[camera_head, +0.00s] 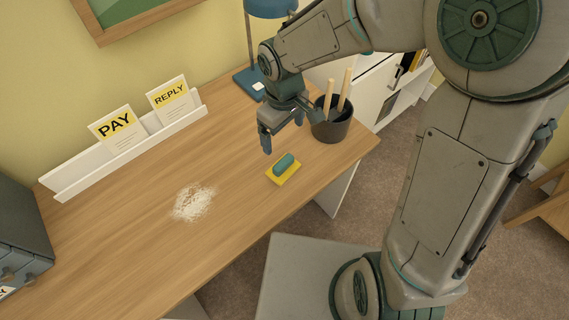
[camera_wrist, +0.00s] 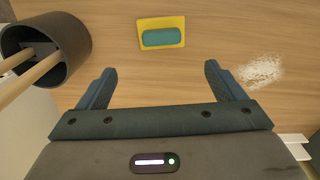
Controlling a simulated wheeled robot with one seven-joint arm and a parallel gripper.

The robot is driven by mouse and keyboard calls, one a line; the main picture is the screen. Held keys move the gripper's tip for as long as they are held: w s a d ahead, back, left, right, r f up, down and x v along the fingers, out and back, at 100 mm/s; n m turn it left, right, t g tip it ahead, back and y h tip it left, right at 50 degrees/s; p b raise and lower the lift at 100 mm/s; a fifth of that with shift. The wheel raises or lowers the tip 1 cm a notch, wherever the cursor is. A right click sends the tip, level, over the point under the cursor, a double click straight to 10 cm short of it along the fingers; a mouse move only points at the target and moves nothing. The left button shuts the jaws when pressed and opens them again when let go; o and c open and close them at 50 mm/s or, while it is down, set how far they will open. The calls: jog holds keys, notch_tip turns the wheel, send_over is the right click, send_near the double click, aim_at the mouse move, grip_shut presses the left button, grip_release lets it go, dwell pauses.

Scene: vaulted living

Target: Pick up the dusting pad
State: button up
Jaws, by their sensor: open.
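The dusting pad (camera_head: 283,169) is a yellow rectangle with a teal rounded grip on top. It lies flat on the wooden desk, near the front edge. In the wrist view the pad (camera_wrist: 161,33) shows ahead of the fingers, roughly centred between them. My gripper (camera_head: 283,137) is open and empty above the desk, apart from the pad and a little behind it. Both fingers of the gripper (camera_wrist: 161,84) show spread wide in the wrist view. Nothing hides the pad in either view.
A dark cup (camera_head: 332,127) with wooden sticks stands close right of my gripper. White powder (camera_head: 193,202) lies on the desk (camera_head: 130,235) left of the pad. A white card rack (camera_head: 125,158), a blue lamp (camera_head: 250,80) and a grey drawer unit (camera_head: 22,235) border the desk.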

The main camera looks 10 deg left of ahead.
aim_at(283, 162)
notch_tip(283, 162, down, 14)
jog(key=shift+s+r+b, duration=0.15)
jog(key=shift+r+b, duration=0.1)
jog(key=shift+b, duration=0.25)
jog(key=c, duration=1.1)
